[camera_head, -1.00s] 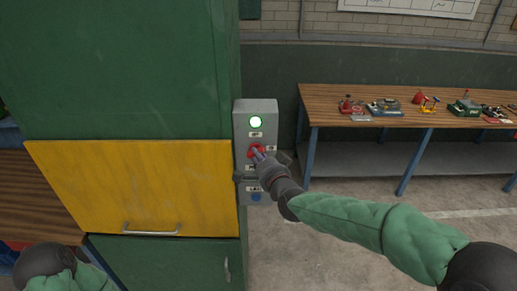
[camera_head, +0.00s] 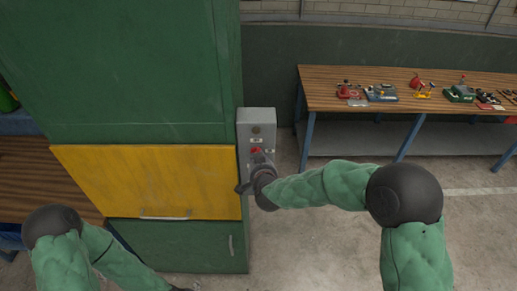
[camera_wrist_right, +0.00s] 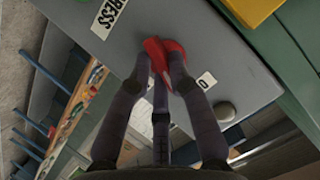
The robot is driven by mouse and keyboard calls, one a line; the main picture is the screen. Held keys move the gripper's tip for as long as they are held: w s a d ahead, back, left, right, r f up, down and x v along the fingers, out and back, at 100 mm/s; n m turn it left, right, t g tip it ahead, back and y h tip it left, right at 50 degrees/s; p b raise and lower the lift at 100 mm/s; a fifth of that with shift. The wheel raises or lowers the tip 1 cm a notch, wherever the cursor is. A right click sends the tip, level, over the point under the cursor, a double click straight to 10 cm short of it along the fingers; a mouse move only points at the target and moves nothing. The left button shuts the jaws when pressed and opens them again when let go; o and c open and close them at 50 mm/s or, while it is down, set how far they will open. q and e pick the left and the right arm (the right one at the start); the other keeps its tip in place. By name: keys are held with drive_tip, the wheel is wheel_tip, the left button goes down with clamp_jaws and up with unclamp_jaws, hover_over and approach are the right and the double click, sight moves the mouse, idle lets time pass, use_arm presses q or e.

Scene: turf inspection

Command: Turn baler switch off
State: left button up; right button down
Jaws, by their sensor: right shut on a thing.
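The baler switch is a red rotary handle (camera_head: 256,150) on a grey control box (camera_head: 243,122) fixed to the right side of the green machine. In the right wrist view the red handle (camera_wrist_right: 153,52) sits between the dark fingers of my right gripper (camera_wrist_right: 160,75), which is shut on it. In the head view my right gripper (camera_head: 261,163) covers the lower part of the box. The round lamp (camera_head: 257,130) above the switch is dark.
A yellow door (camera_head: 145,180) with a handle is on the green machine (camera_head: 130,70). A wooden workbench (camera_head: 330,92) with several small tools stands at the right. The concrete floor between is clear.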

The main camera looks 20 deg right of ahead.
drive_tip(key=shift+a+n+g+h+p, duration=0.1)
drive_tip(key=shift+n+g+h+p, duration=0.3)
drive_tip(key=shift+n+h+p, duration=1.25)
drive_tip(key=shift+m+y+p, duration=0.25)
drive_tip(key=shift+y+p, duration=0.4)
drive_tip(key=shift+y, duration=0.2)
drive_tip(key=c, duration=1.1)
unclamp_jaws()
drive_tip(key=shift+c, duration=0.2)
drive_tip(key=shift+r, duration=0.1)
drive_tip(key=v, duration=1.2)
